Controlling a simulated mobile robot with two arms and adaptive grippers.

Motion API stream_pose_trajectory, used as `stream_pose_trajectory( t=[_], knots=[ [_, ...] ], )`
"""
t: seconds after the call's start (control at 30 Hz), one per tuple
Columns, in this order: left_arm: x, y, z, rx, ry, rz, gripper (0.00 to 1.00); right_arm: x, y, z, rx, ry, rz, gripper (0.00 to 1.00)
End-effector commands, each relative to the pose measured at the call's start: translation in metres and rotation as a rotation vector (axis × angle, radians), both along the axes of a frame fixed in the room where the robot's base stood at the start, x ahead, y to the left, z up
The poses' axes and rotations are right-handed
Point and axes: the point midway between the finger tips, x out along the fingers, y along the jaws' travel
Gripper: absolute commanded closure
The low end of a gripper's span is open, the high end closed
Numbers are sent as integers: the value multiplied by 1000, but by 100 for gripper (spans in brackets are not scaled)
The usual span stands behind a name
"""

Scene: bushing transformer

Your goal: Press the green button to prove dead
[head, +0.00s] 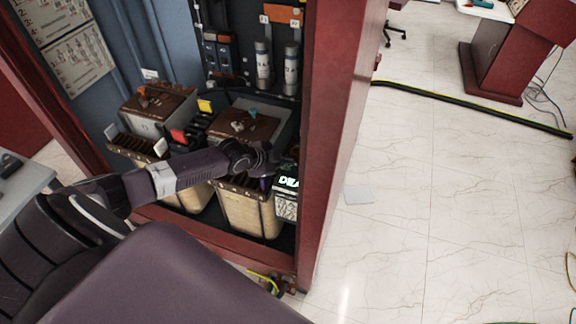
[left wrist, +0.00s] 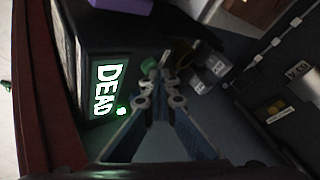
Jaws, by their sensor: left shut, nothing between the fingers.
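A dark box-shaped device (head: 286,207) stands in the lower right of the red cabinet in the head view. Its screen (head: 289,181) glows with letters partly hidden behind my left gripper. My left gripper (head: 268,160) is at the device's upper left. Its fingers (left wrist: 154,68) are shut and empty, just right of the screen. I cannot tell whether they touch the device. I cannot make out a separate green button. My right gripper is out of view.
The red cabinet's right side wall (head: 335,130) rises close beside the device. Tan battery-like blocks (head: 250,212) stand below my left arm, and grey cylinders (head: 291,68) are mounted at the back. Pale floor (head: 430,200) is open to the right, with a yellow-black strip (head: 470,98) across it.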

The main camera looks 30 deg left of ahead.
Motion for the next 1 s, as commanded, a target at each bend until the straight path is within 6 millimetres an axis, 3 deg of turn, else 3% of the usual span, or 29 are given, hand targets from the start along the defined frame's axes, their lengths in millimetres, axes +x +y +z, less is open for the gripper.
stream_pose_trajectory(
  t=[0.17, 0.6, 1.0],
  knots=[
    [0, 0, 13, 1, 0, 0, 100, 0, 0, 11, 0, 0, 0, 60],
    [0, 0, 16, 1, -1, 0, 100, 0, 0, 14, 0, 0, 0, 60],
    [0, 0, 55, 1, -1, 0, 100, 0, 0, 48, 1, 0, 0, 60]
  ],
)
